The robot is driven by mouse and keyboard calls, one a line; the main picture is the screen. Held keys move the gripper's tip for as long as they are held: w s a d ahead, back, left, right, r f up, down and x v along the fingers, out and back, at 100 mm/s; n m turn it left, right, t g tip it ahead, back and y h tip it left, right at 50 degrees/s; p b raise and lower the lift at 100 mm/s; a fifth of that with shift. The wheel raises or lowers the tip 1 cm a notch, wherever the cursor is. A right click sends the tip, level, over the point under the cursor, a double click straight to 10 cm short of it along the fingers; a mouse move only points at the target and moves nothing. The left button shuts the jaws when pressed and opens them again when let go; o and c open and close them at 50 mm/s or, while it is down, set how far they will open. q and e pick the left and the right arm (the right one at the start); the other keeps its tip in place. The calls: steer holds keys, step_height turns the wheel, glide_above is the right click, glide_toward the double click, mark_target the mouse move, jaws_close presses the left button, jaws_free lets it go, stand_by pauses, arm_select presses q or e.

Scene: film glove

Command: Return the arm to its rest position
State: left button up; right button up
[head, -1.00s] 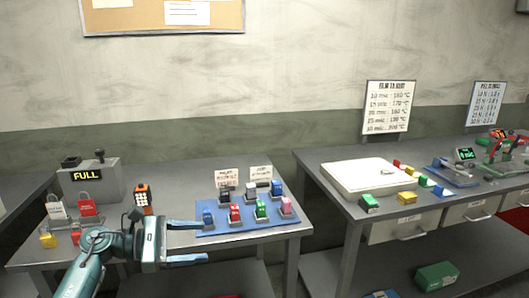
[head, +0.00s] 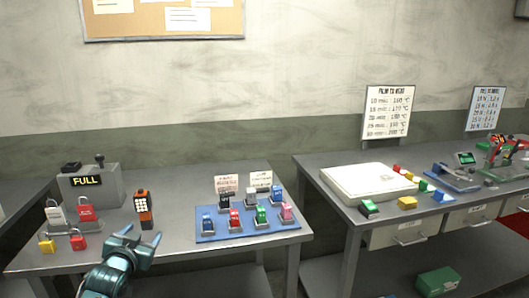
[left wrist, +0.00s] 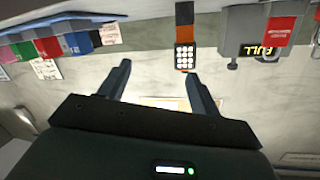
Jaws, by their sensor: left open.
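My left arm comes in from the bottom left of the head view. Its gripper (head: 142,234) is open and empty above the front of the left table (head: 190,262). That view is upside down. An orange and black keypad device (head: 143,207) stands on the table just behind the gripper, and it also shows in the wrist view (left wrist: 185,52). My right gripper is not in view.
A blue board (head: 207,238) with several coloured blocks lies right of the gripper. A second table (head: 345,218) with a white slab (head: 367,181) is further right.

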arm_select(q)
steer(key=s+d+f+g+h, duration=0.2)
steer(key=s+d+f, duration=0.7)
steer(key=s+f, duration=0.55)
steer(key=s+d+f+g, duration=0.1)
steer(key=s+d, duration=0.2)
steer(key=s, duration=0.4)
steer(key=s+d+f+g+h, duration=0.1)
steer(key=s+d+f, duration=0.1)
steer(key=s, duration=0.5)
steer(key=s+d+f+g+h, duration=0.1)
steer(key=s+d+f, duration=0.1)
steer(key=s+d, duration=0.2)
steer(key=s, duration=0.3)
steer(key=shift+s+g, duration=0.3)
steer(key=shift+s, duration=0.05)
